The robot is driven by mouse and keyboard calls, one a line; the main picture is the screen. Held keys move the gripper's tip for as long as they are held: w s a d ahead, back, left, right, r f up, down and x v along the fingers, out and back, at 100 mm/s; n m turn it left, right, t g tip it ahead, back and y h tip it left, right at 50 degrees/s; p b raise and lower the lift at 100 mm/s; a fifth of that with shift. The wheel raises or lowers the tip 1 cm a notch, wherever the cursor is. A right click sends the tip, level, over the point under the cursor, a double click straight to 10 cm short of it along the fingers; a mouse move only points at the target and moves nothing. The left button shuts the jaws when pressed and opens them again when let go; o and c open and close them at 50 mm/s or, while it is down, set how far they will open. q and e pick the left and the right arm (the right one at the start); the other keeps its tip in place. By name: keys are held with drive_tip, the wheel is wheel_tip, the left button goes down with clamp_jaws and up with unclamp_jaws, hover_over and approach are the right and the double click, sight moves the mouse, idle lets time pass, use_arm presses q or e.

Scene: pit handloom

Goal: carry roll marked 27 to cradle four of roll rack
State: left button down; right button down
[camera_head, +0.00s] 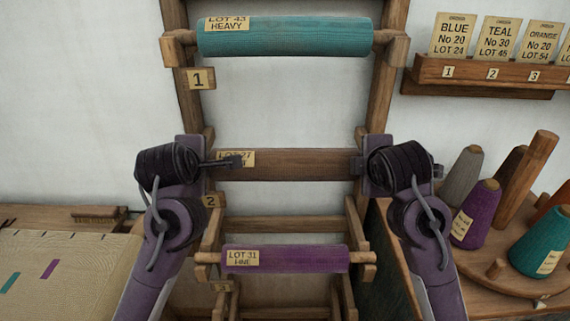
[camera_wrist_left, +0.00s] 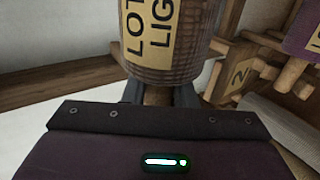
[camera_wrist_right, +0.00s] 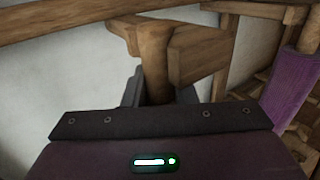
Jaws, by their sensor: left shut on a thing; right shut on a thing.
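A brown roll (camera_head: 300,164) lies level across the rack, near the height of tag 2. Its label (camera_head: 240,159) is partly covered by my left gripper, and I read LOT 27 only in part. My left gripper (camera_head: 222,162) is shut on the roll's left spindle end; the left wrist view shows the roll's ribbed body (camera_wrist_left: 165,75) just beyond the fingers. My right gripper (camera_head: 358,163) is shut on the right spindle end (camera_wrist_right: 155,85), beside wooden rack pieces (camera_wrist_right: 202,52). I cannot tell whether the roll rests in cradle two. The roll rack's (camera_head: 188,110) cradle four is not identifiable.
A teal roll (camera_head: 285,37) lies in cradle one above. A purple roll (camera_head: 290,259) lies in the cradle below, by a partly hidden tag. Yarn cones (camera_head: 482,213) stand on a table at right; a card shelf (camera_head: 480,73) hangs above. A patterned cloth (camera_head: 45,265) is at left.

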use_arm(q)
drive_tip(key=shift+r, duration=0.15)
use_arm(e)
drive_tip(key=shift+r, duration=0.15)
